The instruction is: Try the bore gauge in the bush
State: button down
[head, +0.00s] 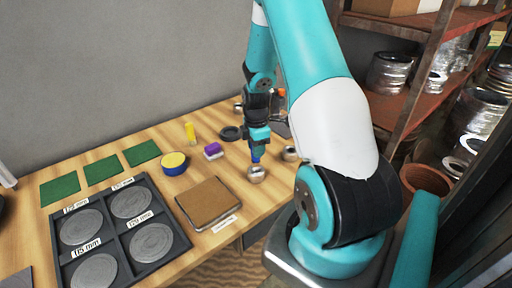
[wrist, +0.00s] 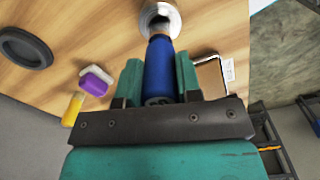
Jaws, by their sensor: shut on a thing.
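My gripper (head: 258,143) is shut on the blue bore gauge (head: 256,156), which points down at the table. In the wrist view the gauge (wrist: 159,70) sits between the two teal fingers of my gripper (wrist: 158,80). A silvery metal bush (head: 256,174) stands on the table directly below the gauge. In the wrist view the gauge's far end overlaps the bush (wrist: 164,12) at the top edge. I cannot tell whether the tip is inside the bush's hole or just above it.
Another silvery round part (head: 290,153) stands close to the right. A brown-topped tray (head: 207,203) lies front left. A dark sorting tray (head: 113,227) holds grey discs.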

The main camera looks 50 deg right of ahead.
dwell(0.5)
jog(key=shift+r+p, duration=2.85)
jog(key=shift+r, duration=0.7)
jog(key=shift+p, duration=0.3)
jog(key=shift+f+p, duration=0.2)
jog(key=shift+p, duration=0.2)
jog(key=shift+f, duration=0.2)
jog(key=shift+f, duration=0.1)
jog(key=shift+f+b, duration=2.1)
jog(key=shift+f, duration=0.65)
